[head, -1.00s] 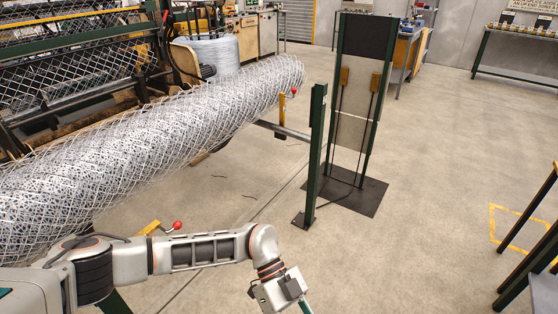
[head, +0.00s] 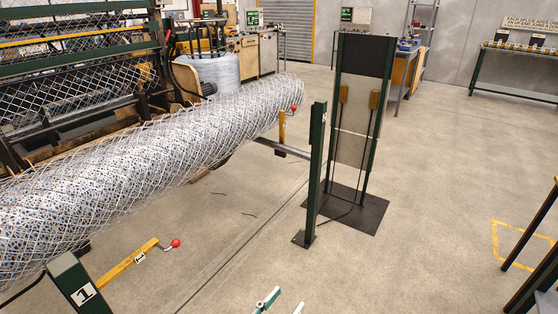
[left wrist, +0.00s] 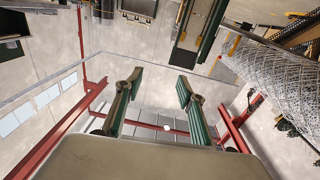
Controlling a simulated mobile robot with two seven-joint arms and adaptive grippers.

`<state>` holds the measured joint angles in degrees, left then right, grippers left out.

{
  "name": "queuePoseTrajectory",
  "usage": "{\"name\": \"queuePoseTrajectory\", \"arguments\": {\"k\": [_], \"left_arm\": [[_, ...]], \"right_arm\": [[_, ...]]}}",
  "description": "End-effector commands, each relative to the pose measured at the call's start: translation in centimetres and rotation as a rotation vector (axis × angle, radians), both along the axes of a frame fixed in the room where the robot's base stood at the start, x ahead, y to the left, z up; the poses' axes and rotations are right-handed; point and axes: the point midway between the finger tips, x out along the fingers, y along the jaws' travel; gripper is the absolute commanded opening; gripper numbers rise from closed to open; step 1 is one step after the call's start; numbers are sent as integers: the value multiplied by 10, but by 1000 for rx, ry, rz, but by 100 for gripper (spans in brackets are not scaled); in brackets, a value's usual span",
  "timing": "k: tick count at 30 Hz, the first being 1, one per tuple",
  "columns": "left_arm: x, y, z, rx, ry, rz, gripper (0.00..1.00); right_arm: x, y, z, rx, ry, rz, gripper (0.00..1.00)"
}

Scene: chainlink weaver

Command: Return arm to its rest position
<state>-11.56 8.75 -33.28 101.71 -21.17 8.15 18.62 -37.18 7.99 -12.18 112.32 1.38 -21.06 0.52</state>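My left gripper (head: 283,303) shows only as two green and pale fingertips at the bottom edge of the head view. They are apart, over bare floor. In the left wrist view, the two green fingers of the gripper (left wrist: 160,82) stand apart with nothing held between them. The rest of my left arm is out of the head view. My right gripper is in neither view.
A long roll of wire mesh (head: 130,165) lies across the left. A green post marked 1 (head: 78,285) and a yellow lever with a red knob (head: 130,262) stand below it. A green post (head: 316,170) and a tall panel (head: 352,120) stand mid-view. Open floor lies to the right.

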Motion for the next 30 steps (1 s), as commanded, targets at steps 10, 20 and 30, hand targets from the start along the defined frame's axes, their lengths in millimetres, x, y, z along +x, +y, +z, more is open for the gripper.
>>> {"name": "queuePoseTrajectory", "arguments": {"k": [10, 20, 30], "left_arm": [[-77, 163, -139, 313, 400, 293, 39], [-123, 213, -175, 428, 536, 333, 39], [-123, 212, -175, 427, 535, 333, 39]], "right_arm": [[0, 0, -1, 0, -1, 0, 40], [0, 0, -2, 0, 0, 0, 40], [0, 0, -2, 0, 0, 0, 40]]}}
